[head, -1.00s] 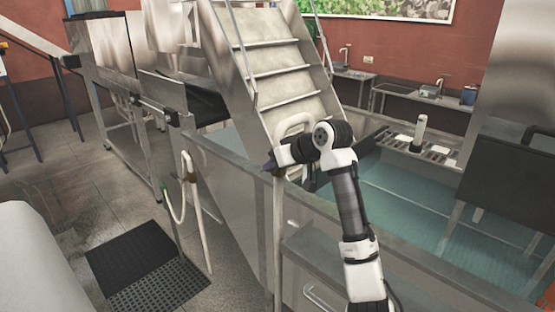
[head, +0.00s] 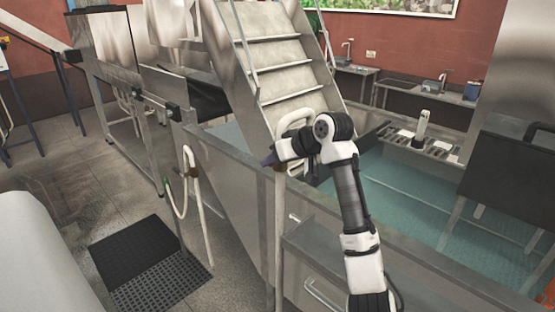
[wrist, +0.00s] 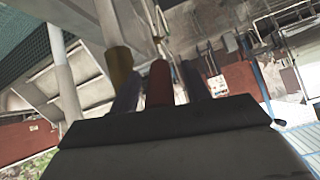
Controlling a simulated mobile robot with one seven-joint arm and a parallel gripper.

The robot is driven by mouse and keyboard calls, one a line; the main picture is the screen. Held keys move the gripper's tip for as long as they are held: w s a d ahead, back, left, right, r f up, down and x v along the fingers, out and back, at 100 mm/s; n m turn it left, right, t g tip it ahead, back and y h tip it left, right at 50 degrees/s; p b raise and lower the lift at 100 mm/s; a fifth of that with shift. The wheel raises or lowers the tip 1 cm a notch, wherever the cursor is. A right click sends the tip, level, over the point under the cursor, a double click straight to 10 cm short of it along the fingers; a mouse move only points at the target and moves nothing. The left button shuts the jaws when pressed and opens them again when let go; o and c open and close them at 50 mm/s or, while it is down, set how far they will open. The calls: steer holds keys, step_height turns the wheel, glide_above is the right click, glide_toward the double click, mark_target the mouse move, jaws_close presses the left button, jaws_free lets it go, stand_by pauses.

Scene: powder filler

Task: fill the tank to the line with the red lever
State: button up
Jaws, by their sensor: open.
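The metal tank (head: 240,180) holds blue-green water (head: 400,195) in the head view. I cannot make out a fill line on it. A white pipe (head: 278,240) with a curved top stands at the tank's near wall. My gripper (head: 268,159) is at this pipe's upper part. In the wrist view, a red lever (wrist: 159,84) stands up between the two fingers of my gripper (wrist: 160,88), which is open. I cannot tell whether the fingers touch it. A yellow-brown round part (wrist: 118,62) is just beyond the left finger. The lever is not distinguishable in the head view.
Metal stairs (head: 285,75) rise behind the gripper, over the tank. A white hose (head: 188,190) hangs at the left. A dark panel (head: 510,160) stands at the right.

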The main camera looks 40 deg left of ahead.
steer(key=b+v, duration=0.4)
steer(key=v, duration=0.9)
steer(key=shift+d+r, duration=0.2)
steer(key=shift+d, duration=0.1)
steer(key=shift+s, duration=0.1)
stand_by(6.3)
